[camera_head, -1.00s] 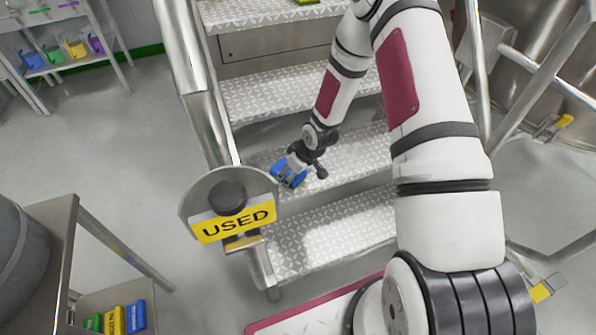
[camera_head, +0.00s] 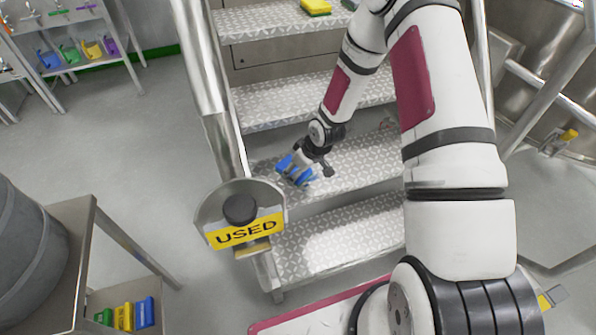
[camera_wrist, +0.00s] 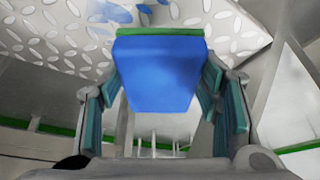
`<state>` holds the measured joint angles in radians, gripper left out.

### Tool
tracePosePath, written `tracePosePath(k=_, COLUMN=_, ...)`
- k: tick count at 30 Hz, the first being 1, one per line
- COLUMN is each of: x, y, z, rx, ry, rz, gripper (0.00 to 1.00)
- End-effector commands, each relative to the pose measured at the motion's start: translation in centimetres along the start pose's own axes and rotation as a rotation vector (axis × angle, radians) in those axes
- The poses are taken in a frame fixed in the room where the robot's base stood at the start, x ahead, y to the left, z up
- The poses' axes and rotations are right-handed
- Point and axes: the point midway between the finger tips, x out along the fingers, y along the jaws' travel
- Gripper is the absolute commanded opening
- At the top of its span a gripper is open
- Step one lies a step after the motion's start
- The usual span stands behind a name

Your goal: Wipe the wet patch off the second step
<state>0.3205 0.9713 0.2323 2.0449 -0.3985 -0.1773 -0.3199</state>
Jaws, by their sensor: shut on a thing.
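My gripper (camera_head: 294,170) is shut on a blue block-shaped cloth or sponge (camera_head: 285,163) with a green edge. In the wrist view the blue block (camera_wrist: 155,75) sits between the fingers of my gripper (camera_wrist: 160,90). My gripper is low over the left part of the second step (camera_head: 350,163), a patterned metal tread. Whether the block touches the tread cannot be told. A bluish smear shows on the tread (camera_wrist: 60,30) beyond the block in the wrist view; whether it is the wet patch or a reflection is unclear. My arm hides part of the steps.
A round holder labelled USED (camera_head: 240,218) hangs on the left handrail (camera_head: 215,110). A yellow sponge (camera_head: 316,6) lies on a higher step. Blue, yellow and green items (camera_head: 125,315) sit on a low shelf at bottom left. The bottom step (camera_head: 335,238) is clear.

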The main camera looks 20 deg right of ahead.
Motion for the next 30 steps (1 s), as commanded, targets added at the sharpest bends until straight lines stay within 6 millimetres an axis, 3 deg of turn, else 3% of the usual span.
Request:
tracePosePath(k=3, x=-1.2, y=0.0, z=-0.5, rx=0.000, ry=0.001, rz=0.000, gripper=0.35)
tracePosePath(k=16, x=-1.5, y=0.0, z=-0.7, rx=0.000, ry=0.001, rz=0.000, gripper=0.35)
tracePosePath(k=30, x=-4.2, y=0.0, z=-1.7, rx=0.000, ry=0.000, rz=0.000, gripper=0.35)
